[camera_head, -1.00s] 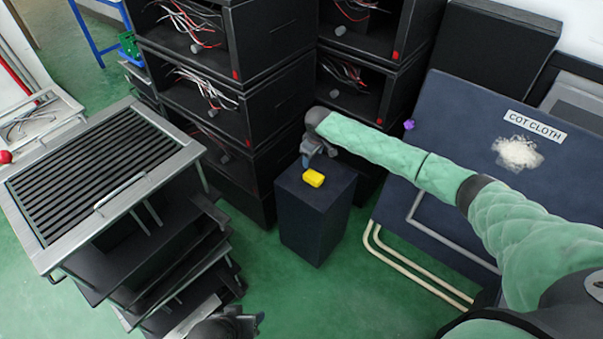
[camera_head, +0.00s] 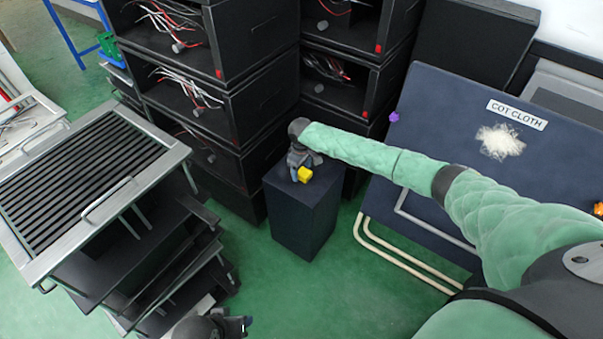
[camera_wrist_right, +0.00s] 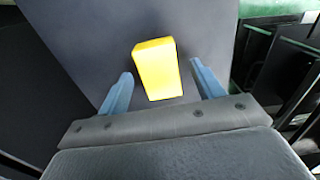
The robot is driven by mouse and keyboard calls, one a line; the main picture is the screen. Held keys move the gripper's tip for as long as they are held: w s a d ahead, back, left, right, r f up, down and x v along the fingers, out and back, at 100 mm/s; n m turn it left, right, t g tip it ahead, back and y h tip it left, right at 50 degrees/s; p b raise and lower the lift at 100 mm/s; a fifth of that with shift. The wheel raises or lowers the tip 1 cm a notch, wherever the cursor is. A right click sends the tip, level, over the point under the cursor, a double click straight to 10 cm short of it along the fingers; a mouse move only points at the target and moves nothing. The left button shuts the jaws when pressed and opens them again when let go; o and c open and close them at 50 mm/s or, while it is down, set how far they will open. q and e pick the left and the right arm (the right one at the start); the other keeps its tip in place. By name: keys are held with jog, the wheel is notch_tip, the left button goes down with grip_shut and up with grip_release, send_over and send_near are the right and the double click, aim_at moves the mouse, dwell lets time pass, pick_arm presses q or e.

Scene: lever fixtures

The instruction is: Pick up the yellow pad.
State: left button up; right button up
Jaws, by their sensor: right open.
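The yellow pad (camera_head: 306,175) lies on top of a dark box-shaped stand (camera_head: 303,222). In the right wrist view the pad (camera_wrist_right: 158,70) sits between the two blue fingers, with a gap on each side. My right gripper (camera_head: 302,168) is open, pointing down over the stand at the pad. Its fingers (camera_wrist_right: 161,76) reach along both sides of the pad without visibly touching it. My left gripper (camera_head: 240,325) is only partly seen at the bottom edge of the head view, and its jaws are unclear.
Black shelf boxes with loose wires (camera_head: 190,90) stand close behind the stand. A slatted metal rack (camera_head: 80,180) is at left. A leaning dark board labelled COT CLOTH (camera_head: 450,130) is at right. Green floor (camera_head: 300,290) is open in front of the stand.

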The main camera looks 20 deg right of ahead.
aim_at(304, 172)
pick_arm(q)
jog(key=shift+s+a, duration=0.1)
pick_arm(e)
jog(key=shift+f, duration=0.5)
jog(key=c, duration=1.1)
jog(key=shift+o, duration=0.2)
jog(key=shift+r, duration=0.1)
jog(key=shift+r, duration=0.3)
jog(key=r, duration=0.2)
jog(key=d+r, duration=0.1)
jog(key=shift+s+r+b, duration=0.3)
jog(key=shift+s+r, duration=0.1)
pick_arm(q)
jog(key=shift+w+d+f+h+b, duration=0.15)
jog(key=shift+d+f+b, duration=0.05)
jog(key=shift+d+f, duration=0.35)
jog(key=shift+w+d+f+h+b, duration=0.2)
jog(key=shift+d+f, duration=0.25)
jog(key=shift+f, duration=0.15)
pick_arm(e)
jog(key=s+d+r, duration=0.6)
jog(key=s, duration=0.2)
jog(key=shift+d+r, duration=0.25)
jog(key=shift+d, duration=0.05)
